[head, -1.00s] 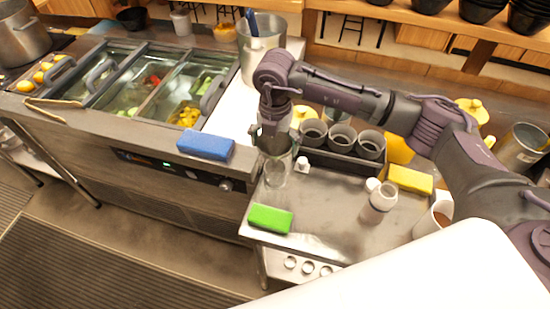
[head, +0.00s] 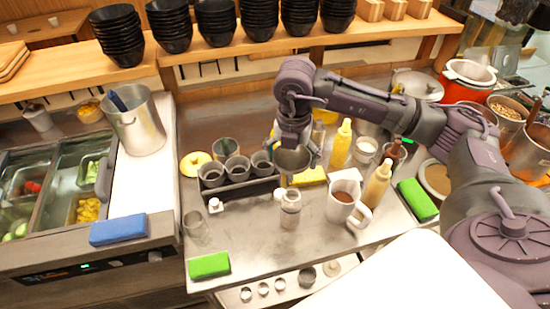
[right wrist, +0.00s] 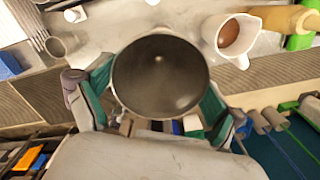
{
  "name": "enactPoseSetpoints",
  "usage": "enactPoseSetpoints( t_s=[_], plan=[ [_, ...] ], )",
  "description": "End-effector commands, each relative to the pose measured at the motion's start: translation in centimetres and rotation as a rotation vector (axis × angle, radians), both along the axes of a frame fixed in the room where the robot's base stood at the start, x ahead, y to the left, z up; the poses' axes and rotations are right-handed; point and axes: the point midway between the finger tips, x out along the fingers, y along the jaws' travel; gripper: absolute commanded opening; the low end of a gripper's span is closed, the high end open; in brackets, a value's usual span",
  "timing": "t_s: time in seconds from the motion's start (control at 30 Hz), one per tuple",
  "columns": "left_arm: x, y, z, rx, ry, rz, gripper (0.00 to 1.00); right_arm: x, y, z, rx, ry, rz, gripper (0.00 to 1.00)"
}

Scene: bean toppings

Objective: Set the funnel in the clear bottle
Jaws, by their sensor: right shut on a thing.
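My right gripper (head: 293,138) is shut on a grey metal funnel (head: 293,160) and holds it above the counter, at the right end of the dark cup caddy. In the right wrist view the funnel's wide round mouth (right wrist: 160,75) faces the camera between the fingers. A small clear bottle (head: 290,210) with a pale neck stands upright on the counter, below the funnel in the head view and apart from it. An empty clear glass vessel (head: 196,228) stands farther left. My left gripper is not in view.
The caddy (head: 238,188) holds several grey cups. A mug of brown liquid (head: 343,203) stands right of the bottle, with yellow squeeze bottles (head: 378,184) beyond. A green sponge (head: 209,265) lies at the front left. The counter between sponge and mug is mostly clear.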

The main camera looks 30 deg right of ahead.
Motion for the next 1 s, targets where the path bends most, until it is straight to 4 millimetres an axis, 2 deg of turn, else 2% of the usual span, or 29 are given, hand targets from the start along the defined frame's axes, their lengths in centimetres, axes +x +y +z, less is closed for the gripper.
enactPoseSetpoints(
  t_s=[0.17, 0.6, 1.0],
  plan=[
    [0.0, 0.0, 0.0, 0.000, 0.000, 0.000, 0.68, -0.2, -0.4, 0.0, -0.003, -0.002, -0.005, 0.74],
    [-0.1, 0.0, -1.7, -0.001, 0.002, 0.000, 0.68, -0.2, -0.4, -3.3, -0.002, -0.001, -0.005, 0.74],
    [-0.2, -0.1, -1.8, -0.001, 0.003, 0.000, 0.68, -0.2, -0.4, -3.5, -0.003, -0.002, -0.005, 0.74]
  ],
)
